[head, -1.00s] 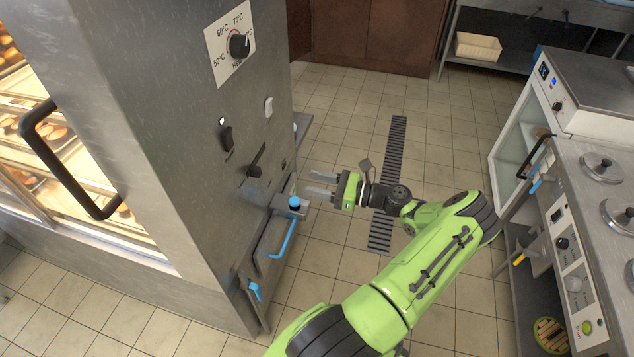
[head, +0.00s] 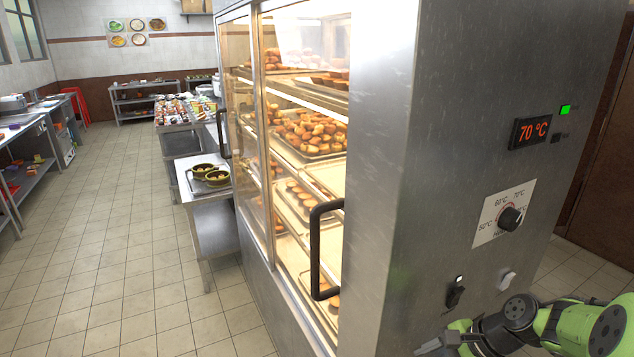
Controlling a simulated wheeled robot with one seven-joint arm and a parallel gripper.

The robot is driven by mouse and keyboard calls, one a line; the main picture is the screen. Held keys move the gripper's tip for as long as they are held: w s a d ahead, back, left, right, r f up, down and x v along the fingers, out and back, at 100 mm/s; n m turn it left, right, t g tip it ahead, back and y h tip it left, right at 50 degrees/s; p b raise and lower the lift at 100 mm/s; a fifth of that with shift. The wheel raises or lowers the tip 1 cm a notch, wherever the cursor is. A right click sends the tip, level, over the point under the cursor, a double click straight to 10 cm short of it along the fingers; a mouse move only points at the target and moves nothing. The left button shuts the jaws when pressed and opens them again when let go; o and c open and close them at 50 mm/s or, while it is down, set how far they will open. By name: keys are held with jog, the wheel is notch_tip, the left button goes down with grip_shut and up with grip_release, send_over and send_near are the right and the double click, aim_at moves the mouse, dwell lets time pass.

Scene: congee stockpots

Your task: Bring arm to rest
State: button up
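My arm (head: 570,328) shows at the bottom right, green with dark joints, folded in front of the steel side of the warming cabinet (head: 470,120). My gripper (head: 432,346) is at the bottom edge, pointing left, and is partly cut off by the frame. I cannot tell whether its fingers are apart. I see nothing held in the part that shows.
The cabinet's side has a 70 °C display (head: 530,130), a temperature knob (head: 510,218) and switches (head: 455,292). A black door handle (head: 316,250) sticks out at its glass front. A side table (head: 212,212) bears two pots. The tiled floor (head: 110,240) at left is clear.

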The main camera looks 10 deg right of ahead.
jog(key=s+a+r+n+h+p, duration=0.1)
jog(key=s+a+r+n+h, duration=0.4)
jog(key=a+r+n, duration=0.4)
jog(key=s+a+r+n+t+p, duration=0.1)
jog(key=s+a+r+n, duration=0.1)
jog(key=s, duration=0.3)
jog(key=s+a+r+n+t+h, duration=0.1)
jog(key=s+a+r+n, duration=0.1)
jog(key=s+r+n, duration=0.2)
jog(key=shift+s+r+p, duration=0.35)
jog(key=shift+s+r, duration=0.3)
jog(key=shift+s, duration=0.6)
dwell(0.9)
